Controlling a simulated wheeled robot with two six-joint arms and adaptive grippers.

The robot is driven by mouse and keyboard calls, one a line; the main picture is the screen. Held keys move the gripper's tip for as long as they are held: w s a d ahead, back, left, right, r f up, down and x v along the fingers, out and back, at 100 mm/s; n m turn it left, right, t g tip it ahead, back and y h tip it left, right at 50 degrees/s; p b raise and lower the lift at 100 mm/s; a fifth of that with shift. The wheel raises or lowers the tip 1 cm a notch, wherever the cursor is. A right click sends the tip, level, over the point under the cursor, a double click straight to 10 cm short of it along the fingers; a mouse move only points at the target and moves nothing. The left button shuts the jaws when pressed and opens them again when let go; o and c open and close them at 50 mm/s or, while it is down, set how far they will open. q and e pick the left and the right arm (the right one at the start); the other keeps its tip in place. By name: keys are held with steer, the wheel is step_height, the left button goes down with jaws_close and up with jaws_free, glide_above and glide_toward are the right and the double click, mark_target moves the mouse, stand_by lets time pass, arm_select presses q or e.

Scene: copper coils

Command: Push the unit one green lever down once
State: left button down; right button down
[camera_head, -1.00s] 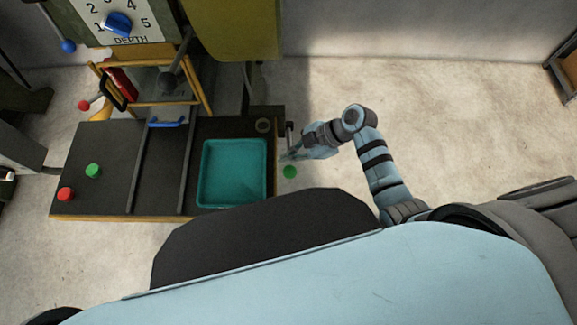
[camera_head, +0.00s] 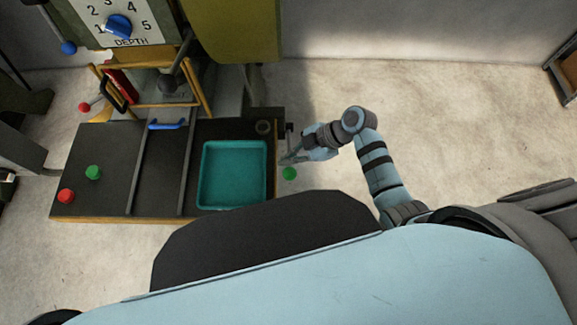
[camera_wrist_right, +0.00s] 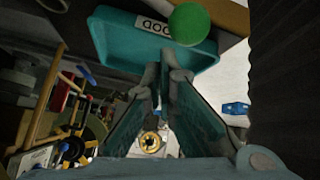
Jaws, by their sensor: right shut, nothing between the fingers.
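The green lever shows as a green ball knob (camera_head: 289,174) at the right side of the dark bench, just beyond its edge. The knob also shows large at the top of the right wrist view (camera_wrist_right: 189,23), in front of the teal tray. My right gripper (camera_head: 284,161) is beside the bench's right edge, close to the knob and a little above it in the head picture. In the wrist view its fingers (camera_wrist_right: 174,62) are together and empty, their tips below the knob in the picture. I cannot tell whether they touch the lever. My left gripper is not in view.
The dark bench (camera_head: 108,155) carries a teal tray (camera_head: 202,190), a green button (camera_head: 93,172) and a red button (camera_head: 66,196). A machine with a depth dial (camera_head: 119,26) stands behind. The floor right of the bench is clear.

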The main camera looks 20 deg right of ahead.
mark_target(292, 172)
steer(key=shift+f, duration=0.1)
steer(key=shift+s+f, duration=0.2)
steer(key=shift+f, duration=0.1)
steer(key=shift+s+a+f+b, duration=0.1)
steer(key=shift+s+f+b, duration=0.2)
steer(key=shift+f+b, duration=0.4)
steer(key=shift+s+a+f+b, duration=0.1)
steer(key=shift+s+f+b, duration=0.25)
steer(key=shift+f, duration=0.5)
steer(key=shift+s+a+f+b, duration=0.1)
steer(key=shift+s+f+b, duration=0.1)
steer(key=shift+f+b, duration=0.55)
stand_by(2.4)
stand_by(0.5)
steer(key=shift+w+d+r+p, duration=0.1)
steer(key=shift+w+r+p, duration=0.25)
steer(key=shift+r+p, duration=0.45)
steer(key=shift+w+d+r+p, duration=0.1)
steer(key=shift+w+r+p, duration=0.3)
steer(key=shift+r, duration=0.65)
steer(key=shift+w+d+r+p, duration=0.1)
steer(key=shift+w+r+p, duration=0.15)
steer(key=shift+r+p, duration=0.6)
steer(key=r+p, duration=0.1)
steer(key=w+r+p, duration=0.1)
steer(key=r, duration=0.1)
steer(key=r+p, duration=0.1)
steer(key=shift+w+d+r, duration=0.2)
steer(key=shift+w+r, duration=0.2)
